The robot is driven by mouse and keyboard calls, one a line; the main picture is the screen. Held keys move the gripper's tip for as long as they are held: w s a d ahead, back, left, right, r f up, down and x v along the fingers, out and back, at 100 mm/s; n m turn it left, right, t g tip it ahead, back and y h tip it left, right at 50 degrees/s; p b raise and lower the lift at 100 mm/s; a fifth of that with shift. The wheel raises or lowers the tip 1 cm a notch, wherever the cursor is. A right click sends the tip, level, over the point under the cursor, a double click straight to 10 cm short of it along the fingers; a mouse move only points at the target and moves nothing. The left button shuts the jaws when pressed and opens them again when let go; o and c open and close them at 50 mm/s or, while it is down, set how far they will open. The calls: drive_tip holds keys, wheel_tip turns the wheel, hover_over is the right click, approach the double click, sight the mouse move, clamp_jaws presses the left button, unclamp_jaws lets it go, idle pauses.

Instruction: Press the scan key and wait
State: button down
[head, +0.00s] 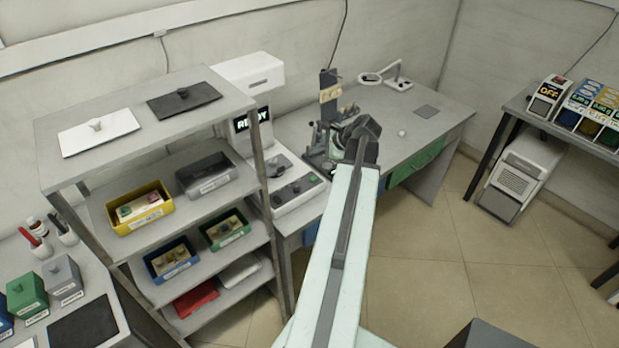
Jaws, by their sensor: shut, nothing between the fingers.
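A white machine (262,88) stands at the left end of the grey desk, behind the shelf rack. Its dark screen (250,119) shows bright letters that seem to read READY, partly cut off by a rack post. My gripper (326,166) is shut and empty, just right of the panel, low over the desk. I cannot tell whether it touches anything. My arm partly hides the desk behind it.
A dark stand with a tan block (330,93) rises behind my gripper. A magnifier lamp (383,78) and a grey pad (426,111) lie farther right. The shelf rack (75,165) with coloured bins blocks the left. The floor (440,250) to the right is clear.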

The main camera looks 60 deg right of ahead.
sight(316, 179)
wheel_tip(316, 179, down, 9)
drive_tip(key=b, duration=0.9)
drive_tip(key=shift+a, duration=0.1)
idle(1.5)
drive_tip(key=shift+w+f+b, duration=0.1)
drive_tip(key=shift+f+b, duration=0.2)
drive_tip(key=shift+f+b, duration=0.5)
idle(0.5)
drive_tip(key=shift+r, duration=0.15)
drive_tip(key=shift+r+p, duration=0.8)
drive_tip(key=shift+p, duration=0.15)
